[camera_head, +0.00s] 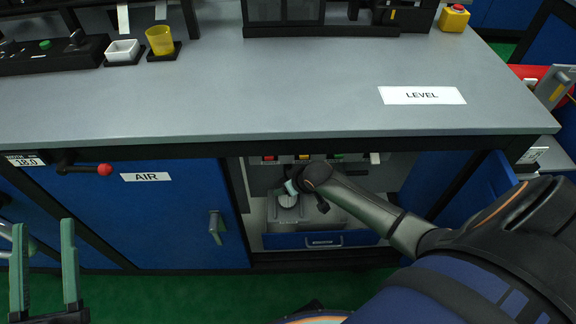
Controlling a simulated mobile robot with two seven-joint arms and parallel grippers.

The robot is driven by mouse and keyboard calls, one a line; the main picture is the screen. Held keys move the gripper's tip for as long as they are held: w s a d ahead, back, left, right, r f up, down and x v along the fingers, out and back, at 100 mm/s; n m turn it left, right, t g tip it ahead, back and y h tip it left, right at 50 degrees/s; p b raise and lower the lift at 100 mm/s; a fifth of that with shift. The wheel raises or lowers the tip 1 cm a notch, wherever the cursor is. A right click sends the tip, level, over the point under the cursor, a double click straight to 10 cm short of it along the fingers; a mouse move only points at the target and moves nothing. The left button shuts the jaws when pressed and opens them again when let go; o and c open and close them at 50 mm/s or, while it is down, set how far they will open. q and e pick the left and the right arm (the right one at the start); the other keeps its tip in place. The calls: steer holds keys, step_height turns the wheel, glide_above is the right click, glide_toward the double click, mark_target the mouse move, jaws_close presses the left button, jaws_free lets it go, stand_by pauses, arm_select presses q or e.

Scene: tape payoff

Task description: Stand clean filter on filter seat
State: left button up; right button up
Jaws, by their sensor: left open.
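My right arm reaches from the right into the open bay under the bench. Its gripper (293,186) is small and partly hidden by its own wrist, so I cannot tell its jaws. Just below it, a whitish round piece (287,200) sits on a grey housing (284,213) in the bay. I cannot tell whether this piece is the clean filter or part of the filter seat. No other filter can be made out. My left gripper (43,226) is open and empty at the lower left, in front of the cabinet and far from the bay.
The grey bench top (250,95) overhangs the bay. A blue drawer (322,240) with a handle lies at the bay's bottom. The blue AIR door (150,215) is shut at left. A red-knobbed lever (104,169) sticks out. A yellow cup (160,40) and white dish (122,51) stand on top.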

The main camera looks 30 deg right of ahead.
steer(key=shift+f+b, duration=0.95)
steer(key=shift+b, duration=0.15)
arm_select(q)
steer(key=s+d+r+m+h, duration=0.1)
steer(key=s+r+m+h, duration=0.4)
steer(key=r+h, duration=0.1)
steer(key=shift+s+r+t, duration=0.15)
steer(key=shift+r+t, duration=0.1)
steer(key=shift+t, duration=0.15)
arm_select(e)
steer(key=o, duration=1.4)
steer(key=shift+f, duration=0.1)
steer(key=shift+o, duration=0.2)
